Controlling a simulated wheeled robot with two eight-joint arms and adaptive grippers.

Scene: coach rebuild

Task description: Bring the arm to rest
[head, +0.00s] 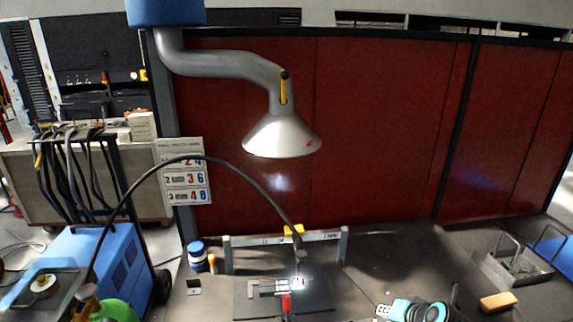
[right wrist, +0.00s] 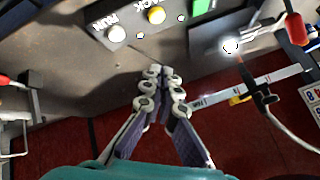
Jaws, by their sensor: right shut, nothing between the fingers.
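My right gripper (head: 384,311), with its teal arm, shows at the bottom of the head view, low over the bench, just right of the dark plate with the metal workpiece. In the right wrist view its fingers (right wrist: 161,74) are closed together, with nothing between them. They are in front of the grey bench and a panel with buttons, and touch neither as far as I can see. My left gripper is not in view.
The dark plate (head: 318,299) carries a metal piece and a red clamp. A grey gantry (head: 344,245) and hanging cable stand behind. An orange block (head: 498,302) and wire tray (head: 520,267) lie to the right. The extractor hood (head: 282,137) hangs above.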

